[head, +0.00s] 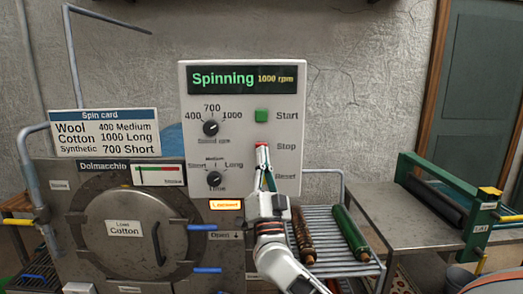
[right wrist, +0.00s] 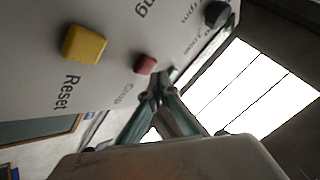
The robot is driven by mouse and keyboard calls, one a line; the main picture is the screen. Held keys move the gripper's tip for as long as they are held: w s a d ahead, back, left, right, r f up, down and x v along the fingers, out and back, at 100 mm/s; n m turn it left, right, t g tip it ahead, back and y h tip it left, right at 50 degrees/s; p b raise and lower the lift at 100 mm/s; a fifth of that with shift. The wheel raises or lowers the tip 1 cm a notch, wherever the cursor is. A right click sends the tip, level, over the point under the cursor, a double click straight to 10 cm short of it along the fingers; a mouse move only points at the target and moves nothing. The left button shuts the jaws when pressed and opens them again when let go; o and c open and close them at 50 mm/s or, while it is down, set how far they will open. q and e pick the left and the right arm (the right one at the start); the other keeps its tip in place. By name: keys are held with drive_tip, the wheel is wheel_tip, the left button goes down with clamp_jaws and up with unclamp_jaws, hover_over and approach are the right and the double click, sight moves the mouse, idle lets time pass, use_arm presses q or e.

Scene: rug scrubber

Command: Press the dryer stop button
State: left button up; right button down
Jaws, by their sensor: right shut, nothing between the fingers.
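The dryer control panel (head: 243,150) stands upright on the grey machine, with a display reading "Spinning 1000 rpm". My right gripper (head: 264,172) is shut and empty, pointing up at the panel just below the Stop button. In the right wrist view its fingertips (right wrist: 158,94) are close to the button; I cannot tell whether they touch it. My left gripper is not in view.
The green Start button (head: 261,115) is above Stop. The yellow Reset button (right wrist: 85,44) is hidden behind my gripper in the head view. Two dials, speed (head: 211,128) and time (head: 215,179), are at the left. A roller rack (head: 335,262) stands at the lower right.

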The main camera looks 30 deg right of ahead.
drive_tip(key=shift+w, duration=0.1)
idle(0.3)
drive_tip(key=shift+w+d, duration=0.25)
drive_tip(key=shift+w, duration=0.05)
drive_tip(key=shift+w+d+p, duration=0.25)
drive_tip(key=shift+w+p, duration=0.1)
idle(0.9)
drive_tip(key=shift+s+a+p, duration=0.5)
drive_tip(key=shift+s+p, duration=0.2)
drive_tip(key=shift+s, duration=0.05)
